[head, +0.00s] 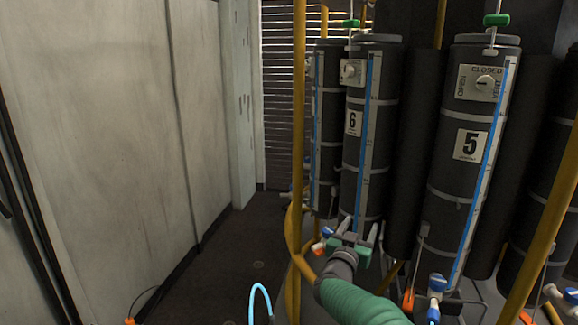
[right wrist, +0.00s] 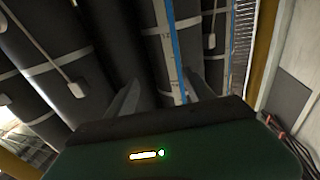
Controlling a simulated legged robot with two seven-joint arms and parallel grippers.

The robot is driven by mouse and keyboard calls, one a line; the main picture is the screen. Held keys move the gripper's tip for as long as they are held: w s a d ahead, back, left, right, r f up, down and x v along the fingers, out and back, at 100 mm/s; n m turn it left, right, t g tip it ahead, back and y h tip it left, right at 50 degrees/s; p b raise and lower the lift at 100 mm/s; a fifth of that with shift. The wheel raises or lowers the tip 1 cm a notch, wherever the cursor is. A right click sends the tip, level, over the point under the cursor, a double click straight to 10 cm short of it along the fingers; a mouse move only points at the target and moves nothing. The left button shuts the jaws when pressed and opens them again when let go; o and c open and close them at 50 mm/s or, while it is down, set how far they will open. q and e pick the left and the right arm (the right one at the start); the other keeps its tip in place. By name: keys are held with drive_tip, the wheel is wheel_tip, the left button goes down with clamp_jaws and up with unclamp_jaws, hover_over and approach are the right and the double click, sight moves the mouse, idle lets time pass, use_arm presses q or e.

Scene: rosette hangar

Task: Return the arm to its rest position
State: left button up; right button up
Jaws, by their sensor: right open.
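My right arm (head: 357,303), with a green ribbed sleeve, reaches in from the bottom of the head view. Its gripper (head: 356,228) is in front of the lower part of the dark cylinder marked 6 (head: 374,138). The two grey fingers stand apart with nothing between them. In the right wrist view the open fingers (right wrist: 160,92) point at dark cylinders and a blue-striped gauge strip (right wrist: 174,50). I cannot tell whether the fingers touch anything. My left gripper is not in view.
Yellow pipes (head: 299,110) rise beside the cylinders, with blue-and-white valves (head: 437,284) low down. A pale wall (head: 120,120) fills the left. Dark floor (head: 235,250) lies open between. A light blue loop (head: 261,290) shows at the bottom.

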drive_tip(key=s+a+f+n+g+y, duration=0.2)
drive_tip(key=s+f+n+g+y, duration=0.15)
drive_tip(key=s+f, duration=0.35)
drive_tip(key=s+a+f+n+g+y, duration=0.2)
drive_tip(key=s+f+y, duration=0.3)
drive_tip(key=s, duration=0.4)
drive_tip(key=s+d+f+g, duration=0.1)
drive_tip(key=s+f+g, duration=0.1)
drive_tip(key=s, duration=0.7)
drive_tip(key=s+d+f+g, duration=0.1)
drive_tip(key=s+f+g, duration=0.2)
drive_tip(key=s, duration=0.6)
drive_tip(key=s+d+f+g+p, duration=0.1)
drive_tip(key=s+f+g, duration=0.2)
drive_tip(key=s, duration=0.7)
wheel_tip(320, 180, down, 2)
drive_tip(key=shift+f, duration=0.25)
drive_tip(key=shift+g, duration=0.25)
